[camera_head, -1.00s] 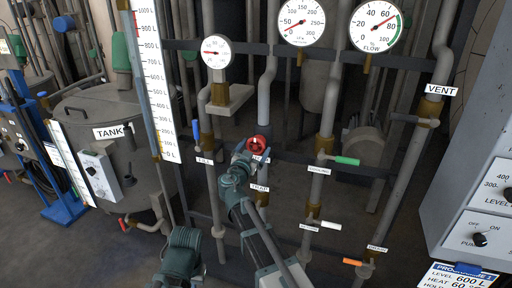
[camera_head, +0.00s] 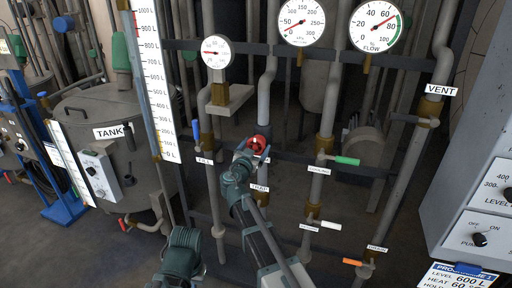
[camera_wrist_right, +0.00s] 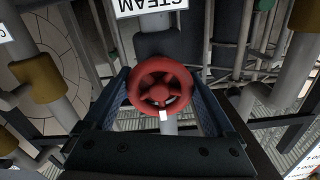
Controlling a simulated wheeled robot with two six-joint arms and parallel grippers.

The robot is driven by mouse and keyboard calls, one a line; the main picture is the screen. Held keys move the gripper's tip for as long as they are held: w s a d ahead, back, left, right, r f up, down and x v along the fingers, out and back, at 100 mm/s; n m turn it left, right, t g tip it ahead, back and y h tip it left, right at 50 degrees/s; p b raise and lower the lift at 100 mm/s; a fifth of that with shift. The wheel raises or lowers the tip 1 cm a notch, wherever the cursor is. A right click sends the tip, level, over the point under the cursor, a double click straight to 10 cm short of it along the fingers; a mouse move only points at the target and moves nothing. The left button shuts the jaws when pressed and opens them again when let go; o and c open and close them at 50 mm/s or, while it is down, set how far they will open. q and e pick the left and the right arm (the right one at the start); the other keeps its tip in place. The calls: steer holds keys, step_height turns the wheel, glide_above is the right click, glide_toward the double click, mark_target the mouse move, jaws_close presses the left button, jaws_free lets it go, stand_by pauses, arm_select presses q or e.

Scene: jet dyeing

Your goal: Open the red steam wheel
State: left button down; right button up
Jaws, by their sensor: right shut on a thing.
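The red steam wheel (camera_head: 257,142) sits on a pipe among the vertical pipes, near the middle of the head view. In the right wrist view the wheel (camera_wrist_right: 162,72) faces the camera, with a white mark on its lower rim. My right gripper (camera_head: 248,154) is at the wheel, its fingers on the left and right sides of the rim, shut on it. In the wrist view the gripper (camera_wrist_right: 165,92) frames the wheel. The STEAM label (camera_wrist_right: 151,6) is upside down above the wheel.
A blue-handled valve (camera_head: 196,130) stands left of the wheel, a green-handled one (camera_head: 346,160) to the right. White (camera_head: 331,225) and orange (camera_head: 352,262) handles are lower right. Gauges (camera_head: 301,22) hang above. A grey control cabinet (camera_head: 462,150) borders the right side.

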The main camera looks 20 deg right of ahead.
steer(key=shift+n, duration=0.3)
steer(key=n, duration=0.3)
steer(key=shift+n, duration=0.4)
steer(key=n, duration=0.4)
steer(key=shift+s+d+n, duration=0.1)
steer(key=shift+n, duration=0.2)
steer(key=n, duration=0.4)
steer(key=shift+n, duration=0.3)
steer(key=n, duration=0.3)
steer(key=shift+r+n, duration=0.1)
steer(key=shift+n, duration=0.2)
steer(key=n, duration=1.2)
steer(key=shift+r+n, duration=0.1)
steer(key=shift+n, duration=0.2)
